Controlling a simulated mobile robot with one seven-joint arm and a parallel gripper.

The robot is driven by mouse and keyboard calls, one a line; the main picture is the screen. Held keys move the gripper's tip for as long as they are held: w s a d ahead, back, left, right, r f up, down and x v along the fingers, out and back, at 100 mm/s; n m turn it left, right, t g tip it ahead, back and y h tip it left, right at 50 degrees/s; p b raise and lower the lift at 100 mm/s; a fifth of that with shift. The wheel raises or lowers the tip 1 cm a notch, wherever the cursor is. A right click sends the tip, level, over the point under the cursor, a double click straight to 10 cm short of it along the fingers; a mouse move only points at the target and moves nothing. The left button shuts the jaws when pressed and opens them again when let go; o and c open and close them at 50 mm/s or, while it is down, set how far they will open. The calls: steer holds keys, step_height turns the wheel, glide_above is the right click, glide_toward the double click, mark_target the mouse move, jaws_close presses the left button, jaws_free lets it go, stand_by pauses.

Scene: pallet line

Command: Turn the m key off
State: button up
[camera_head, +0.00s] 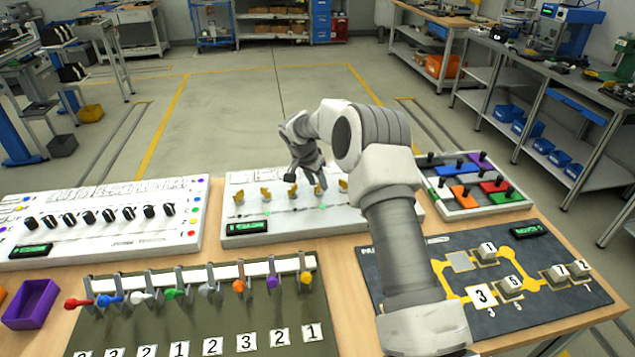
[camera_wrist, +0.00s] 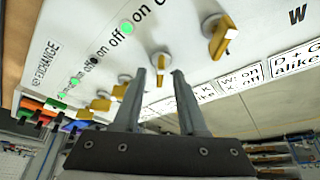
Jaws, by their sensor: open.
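The white key panel (camera_head: 255,215) stands at the back middle of the table, with a row of yellow keys (camera_head: 265,195). My gripper (camera_head: 307,184) is over the panel's right half and hides part of the row. In the wrist view my gripper (camera_wrist: 169,66) is open. One yellow key (camera_wrist: 160,68) appears between its fingertips; I cannot tell whether they touch it. A larger yellow key (camera_wrist: 221,37) is to the right, by a letter W. Smaller keys run to the lower left. "On" and "off" marks and a lit green lamp (camera_wrist: 126,28) show. No M label is readable.
A white panel with black knobs (camera_head: 95,218) is on the left, and a box with coloured sliders (camera_head: 475,185) is on the right. In front are a lever board (camera_head: 200,330) and a dark tile board (camera_head: 390,268). My arm covers part of the tile board.

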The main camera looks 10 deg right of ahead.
steer(key=shift+w+d+f, duration=0.1)
steer(key=shift+f, duration=0.25)
steer(key=shift+c, duration=0.2)
jaws_close()
